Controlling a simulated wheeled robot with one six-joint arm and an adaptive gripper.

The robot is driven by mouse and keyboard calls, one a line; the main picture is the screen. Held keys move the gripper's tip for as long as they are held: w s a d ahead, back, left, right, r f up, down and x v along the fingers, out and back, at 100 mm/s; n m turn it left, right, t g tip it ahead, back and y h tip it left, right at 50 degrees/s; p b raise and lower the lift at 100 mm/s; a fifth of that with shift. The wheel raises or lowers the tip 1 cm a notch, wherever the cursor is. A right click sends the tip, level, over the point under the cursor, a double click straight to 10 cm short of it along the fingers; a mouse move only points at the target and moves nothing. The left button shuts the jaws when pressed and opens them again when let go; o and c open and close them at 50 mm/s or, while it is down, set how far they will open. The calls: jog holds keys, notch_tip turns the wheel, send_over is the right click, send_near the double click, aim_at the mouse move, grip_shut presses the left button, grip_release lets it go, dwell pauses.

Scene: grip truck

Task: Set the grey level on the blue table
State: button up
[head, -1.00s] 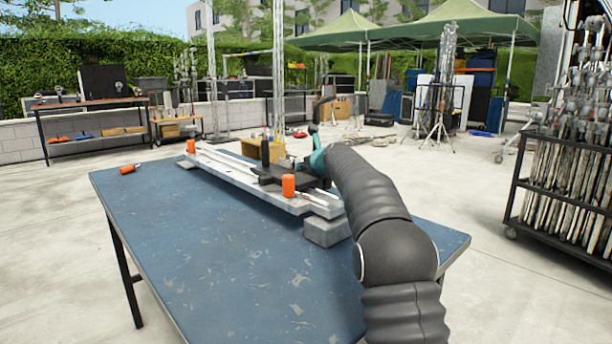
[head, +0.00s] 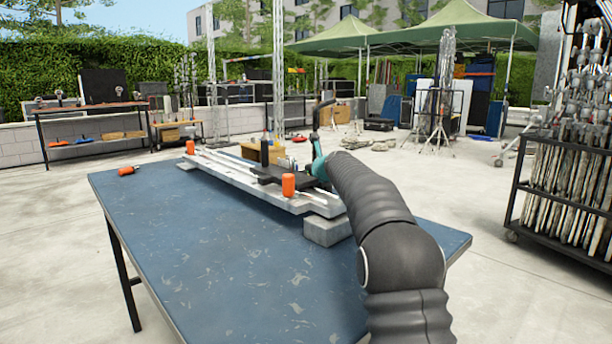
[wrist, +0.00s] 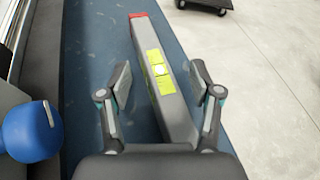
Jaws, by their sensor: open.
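The grey level (wrist: 172,101), a long bar with a red end cap and yellow-green windows, shows in the wrist view against the blue tabletop (wrist: 92,40). My gripper (wrist: 160,82) is open, with one finger on each side of the level's near part. Neither finger visibly presses on it. The level's near end is hidden behind my gripper's body. In the head view the blue table (head: 215,245) stands in front of me. The level and my fingers cannot be made out there, behind my arm and the rail.
A long pale rail (head: 240,180) with a black carriage and orange knobs lies across the table on a grey block (head: 327,231). A blue rounded part (wrist: 30,132) is close left of my gripper. An orange-handled tool (head: 128,170) lies at the table's far left. The front tabletop is clear.

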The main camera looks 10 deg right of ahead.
jog(key=b+v, duration=0.1)
jog(key=v, duration=1)
